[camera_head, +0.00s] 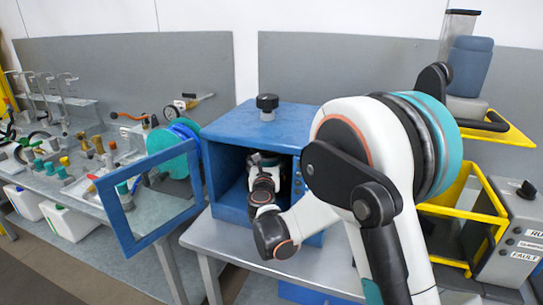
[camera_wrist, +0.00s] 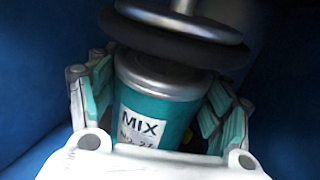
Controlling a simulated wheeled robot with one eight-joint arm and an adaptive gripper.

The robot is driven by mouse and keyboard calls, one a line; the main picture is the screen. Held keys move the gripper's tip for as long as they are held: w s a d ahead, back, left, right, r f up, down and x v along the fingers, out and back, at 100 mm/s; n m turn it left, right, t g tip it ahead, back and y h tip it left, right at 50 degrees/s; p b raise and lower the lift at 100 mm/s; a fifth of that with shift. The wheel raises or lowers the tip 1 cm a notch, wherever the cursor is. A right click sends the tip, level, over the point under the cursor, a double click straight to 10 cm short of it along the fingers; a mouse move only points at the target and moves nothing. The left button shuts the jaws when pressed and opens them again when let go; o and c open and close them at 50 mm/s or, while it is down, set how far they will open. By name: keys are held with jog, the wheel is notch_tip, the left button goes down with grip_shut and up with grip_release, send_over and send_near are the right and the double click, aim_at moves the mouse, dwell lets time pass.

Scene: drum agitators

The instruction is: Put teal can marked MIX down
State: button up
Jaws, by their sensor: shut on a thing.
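The teal can marked MIX (camera_wrist: 150,92) fills the middle of the wrist view, with a white MIX label and a grey metal top rim. My gripper (camera_wrist: 152,105) has a teal-padded finger on each side of the can and is shut on it. The can sits just below a round metal disc with a dark ring (camera_wrist: 185,35). In the head view my gripper and wrist (camera_head: 265,170) reach inside the blue box (camera_head: 228,180); the can is hidden there. The can's underside is out of view, so contact with the box floor cannot be told.
The box's blue framed door (camera_head: 117,213) stands open to the left. A dark knob (camera_head: 267,103) is on top of the box. Blue walls surround my gripper closely. A yellow frame (camera_head: 462,200) and a grey control box (camera_head: 513,235) stand at right. Tools crowd the left bench.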

jog(key=shift+s+a+f, duration=0.1)
jog(key=shift+a+f, duration=0.05)
jog(key=shift+f, duration=0.2)
jog(key=shift+s+r, duration=0.25)
jog(key=shift+s, duration=0.1)
jog(key=shift+f, duration=0.25)
jog(key=o, duration=1.3)
jog(key=shift+r, duration=0.1)
jog(key=shift+o, duration=0.2)
jog(key=shift+s+r, duration=0.1)
jog(key=s+p, duration=0.2)
jog(key=s, duration=0.9)
jog(key=shift+s, duration=0.35)
